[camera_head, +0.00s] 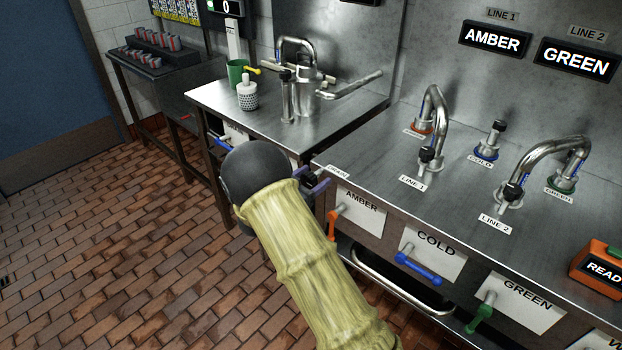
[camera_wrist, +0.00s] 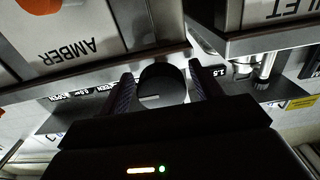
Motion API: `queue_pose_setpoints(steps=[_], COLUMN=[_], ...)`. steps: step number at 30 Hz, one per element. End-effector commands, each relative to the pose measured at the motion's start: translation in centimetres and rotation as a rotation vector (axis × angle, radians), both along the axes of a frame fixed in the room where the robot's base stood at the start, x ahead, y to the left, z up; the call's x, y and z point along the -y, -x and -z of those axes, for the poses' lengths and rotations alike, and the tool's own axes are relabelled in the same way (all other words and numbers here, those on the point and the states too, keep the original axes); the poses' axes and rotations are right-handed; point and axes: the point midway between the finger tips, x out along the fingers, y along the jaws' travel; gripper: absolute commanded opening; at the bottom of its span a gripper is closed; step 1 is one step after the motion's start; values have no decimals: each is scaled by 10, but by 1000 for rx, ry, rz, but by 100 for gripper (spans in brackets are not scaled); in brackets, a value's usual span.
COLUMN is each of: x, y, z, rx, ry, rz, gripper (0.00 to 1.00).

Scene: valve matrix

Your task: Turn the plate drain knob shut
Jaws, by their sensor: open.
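A round black knob (camera_wrist: 162,84) with a short pale line on its face sits between the two fingers of my gripper (camera_wrist: 161,74) in the wrist view. The fingers stand on either side of it, and no firm contact shows. In the head view my gripper (camera_head: 314,186) is at the front left corner of the right-hand steel counter, beside the AMBER panel. The knob cannot be made out there, as my arm and gripper cover that spot. The small label (camera_head: 338,172) on the counter corner is too small to read surely.
Brick floor at left is clear.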

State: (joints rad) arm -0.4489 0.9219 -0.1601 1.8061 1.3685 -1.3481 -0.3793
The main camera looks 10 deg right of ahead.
Motion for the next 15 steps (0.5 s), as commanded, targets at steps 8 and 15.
queue_pose_setpoints(steps=[8,15], x=[-2,-2], y=[-1,-1], z=[0,0], rx=[0,0], ry=[0,0], rz=[-6,-6], gripper=[64,21])
